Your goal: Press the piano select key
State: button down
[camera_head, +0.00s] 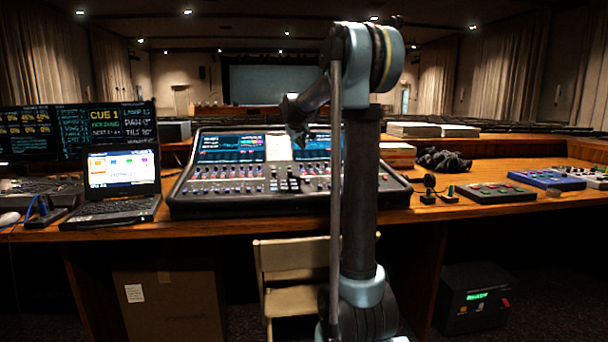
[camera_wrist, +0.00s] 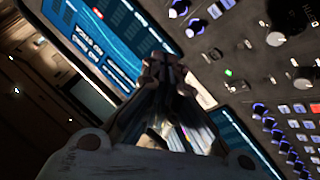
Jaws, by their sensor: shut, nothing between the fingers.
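The mixing console (camera_head: 240,205) stands on the wooden desk, with lit screens along its back and rows of knobs, keys and faders in front. My gripper (camera_head: 298,138) is over the back middle of the console, in front of its screens. In the wrist view my gripper (camera_wrist: 165,68) is shut and empty, its fingertips close together over the panel between a blue screen (camera_wrist: 97,42) and rows of knobs. Small keys and a green light (camera_wrist: 228,73) show right of the fingertips. I cannot read which key is piano select. The gap between fingertips and panel cannot be judged.
A laptop (camera_head: 120,172) and a cue monitor (camera_head: 105,122) stand left of the console. Small control boxes (camera_head: 493,192) and a dark cloth-like heap (camera_head: 443,160) lie on the right. A folding chair (camera_head: 292,301) stands in front of the desk.

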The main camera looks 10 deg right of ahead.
jog(key=shift+w+d+f, duration=0.1)
jog(key=shift+w+f, duration=0.1)
jog(key=shift+f, duration=1.9)
jog(key=shift+w+f, duration=0.2)
jog(key=shift+f, duration=1.85)
jog(key=shift+f, duration=0.1)
jog(key=shift+f, duration=0.25)
jog(key=shift+f, duration=0.3)
jog(key=shift+r, duration=0.75)
jog(key=shift+s+r, duration=0.15)
jog(key=shift+r, duration=1.1)
jog(key=shift+s+r, duration=0.15)
jog(key=shift+r, duration=1.1)
